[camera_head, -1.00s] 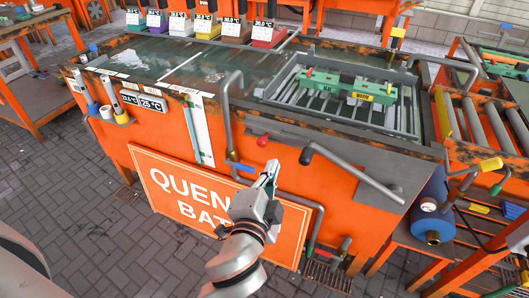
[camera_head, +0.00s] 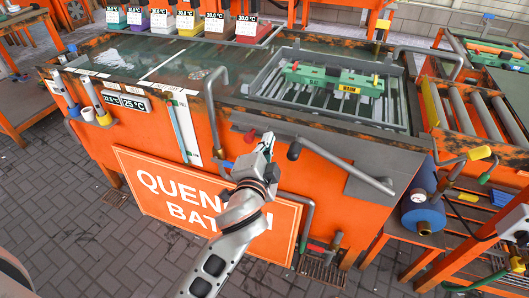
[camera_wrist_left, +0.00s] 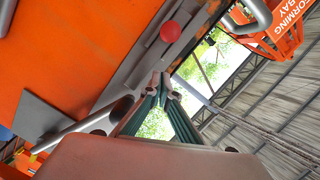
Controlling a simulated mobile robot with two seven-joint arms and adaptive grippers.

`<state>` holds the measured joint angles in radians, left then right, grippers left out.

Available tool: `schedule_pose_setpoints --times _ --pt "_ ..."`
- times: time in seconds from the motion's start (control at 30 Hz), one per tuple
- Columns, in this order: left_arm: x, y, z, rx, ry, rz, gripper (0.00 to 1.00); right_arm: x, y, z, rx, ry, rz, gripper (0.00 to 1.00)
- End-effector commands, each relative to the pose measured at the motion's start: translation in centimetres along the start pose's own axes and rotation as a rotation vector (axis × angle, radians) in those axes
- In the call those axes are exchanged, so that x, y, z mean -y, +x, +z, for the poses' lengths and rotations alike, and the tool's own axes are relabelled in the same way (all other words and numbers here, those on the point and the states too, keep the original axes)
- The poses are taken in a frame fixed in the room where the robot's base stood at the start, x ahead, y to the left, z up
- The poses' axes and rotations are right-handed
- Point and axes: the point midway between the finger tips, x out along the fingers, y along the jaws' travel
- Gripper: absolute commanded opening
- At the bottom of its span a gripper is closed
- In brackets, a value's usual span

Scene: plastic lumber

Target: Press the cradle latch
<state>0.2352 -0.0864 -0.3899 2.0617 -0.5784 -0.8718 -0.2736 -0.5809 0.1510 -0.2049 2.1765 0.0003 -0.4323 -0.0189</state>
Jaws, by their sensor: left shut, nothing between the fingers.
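The cradle (camera_head: 262,84) is a grey slatted tray set in the top of the orange quench tank, with green clips (camera_head: 342,82) across it. A red knob (camera_head: 249,137) on the tank's front edge may be the latch; I cannot be sure. It also shows in the wrist view (camera_wrist_left: 170,31), ahead of the fingers and apart from them. My left gripper (camera_head: 267,139) is shut and empty in front of the tank's edge, just right of the knob in the head view. Its closed fingers show in the wrist view (camera_wrist_left: 160,82). My right gripper is out of view.
A grey bar handle (camera_head: 340,167) with a dark end juts from the tank front, close right of my gripper. A bent grey pipe (camera_head: 213,105) rises on the left. Paved floor (camera_head: 70,220) is free at left.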

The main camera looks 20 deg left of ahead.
Motion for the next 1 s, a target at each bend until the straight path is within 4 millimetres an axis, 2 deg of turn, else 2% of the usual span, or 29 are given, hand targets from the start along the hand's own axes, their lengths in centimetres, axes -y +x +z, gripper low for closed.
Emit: schedule_pose_setpoints --times 0.1,0.23,0.4,0.77,0.87,1.0 --pt "-0.3 0.6 2.0 0.004 0.005 0.003 0.00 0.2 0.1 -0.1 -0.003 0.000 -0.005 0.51" --pt "-0.3 0.9 3.2 0.002 0.003 0.003 0.00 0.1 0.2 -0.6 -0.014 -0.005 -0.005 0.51" --pt "-0.1 1.1 3.9 0.001 0.001 0.001 0.00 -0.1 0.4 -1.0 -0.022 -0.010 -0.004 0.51" --pt "0.1 1.1 4.0 0.001 0.001 0.000 0.00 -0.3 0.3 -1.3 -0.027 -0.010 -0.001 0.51" --pt "0.8 1.2 4.5 -0.001 0.003 -0.004 0.00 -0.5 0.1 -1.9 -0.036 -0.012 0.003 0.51" --pt "2.2 1.6 6.4 -0.001 0.005 -0.008 0.00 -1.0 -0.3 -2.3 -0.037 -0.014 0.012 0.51"
